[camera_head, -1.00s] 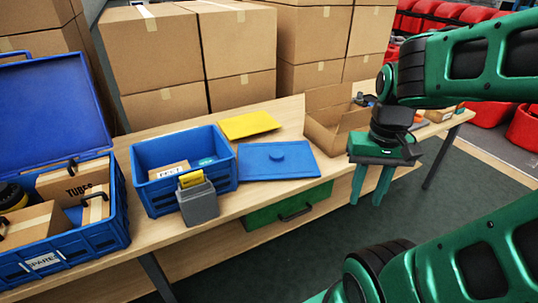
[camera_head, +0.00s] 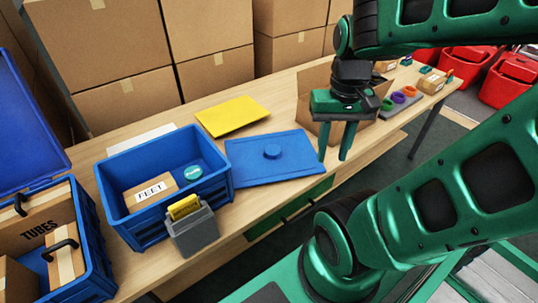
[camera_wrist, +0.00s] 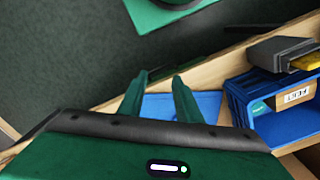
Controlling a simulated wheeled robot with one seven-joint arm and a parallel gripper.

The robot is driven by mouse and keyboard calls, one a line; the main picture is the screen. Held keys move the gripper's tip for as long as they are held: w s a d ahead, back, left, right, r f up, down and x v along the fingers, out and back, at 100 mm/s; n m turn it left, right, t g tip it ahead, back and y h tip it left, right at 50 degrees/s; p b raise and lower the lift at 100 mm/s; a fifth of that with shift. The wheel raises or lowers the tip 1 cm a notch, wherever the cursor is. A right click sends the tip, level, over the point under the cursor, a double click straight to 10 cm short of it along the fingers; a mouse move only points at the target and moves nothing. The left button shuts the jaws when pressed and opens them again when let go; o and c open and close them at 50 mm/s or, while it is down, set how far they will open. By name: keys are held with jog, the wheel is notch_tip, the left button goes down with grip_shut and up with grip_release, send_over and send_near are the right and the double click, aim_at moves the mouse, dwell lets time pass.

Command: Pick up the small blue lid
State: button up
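The small blue lid (camera_head: 255,172) lies flat on the wooden table, a low round knob in its middle. It is just right of the small blue crate (camera_head: 165,217). My gripper (camera_head: 333,157) hangs above the table's front edge, just right of the lid in the head view, fingers pointing down. The fingers are apart with nothing between them. In the wrist view my gripper (camera_wrist: 160,76) shows its two fingers spread, with part of the lid (camera_wrist: 207,104) behind and beside them. The rest of the lid is hidden there by my gripper.
A yellow lid (camera_head: 232,116) lies behind the blue one. An open cardboard box (camera_head: 313,97) is behind my gripper. A large blue crate (camera_head: 84,258) stands at left. Stacked cartons (camera_head: 135,91) line the back.

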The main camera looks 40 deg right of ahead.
jog(key=o, duration=1)
jog(key=shift+s+d+r, duration=0.1)
jog(key=shift+s+r, duration=0.25)
jog(key=m, duration=0.7)
send_over(272, 149)
notch_tip(272, 149, down, 12)
jog(key=shift+s+f, duration=0.15)
jog(key=shift+f, duration=4.85)
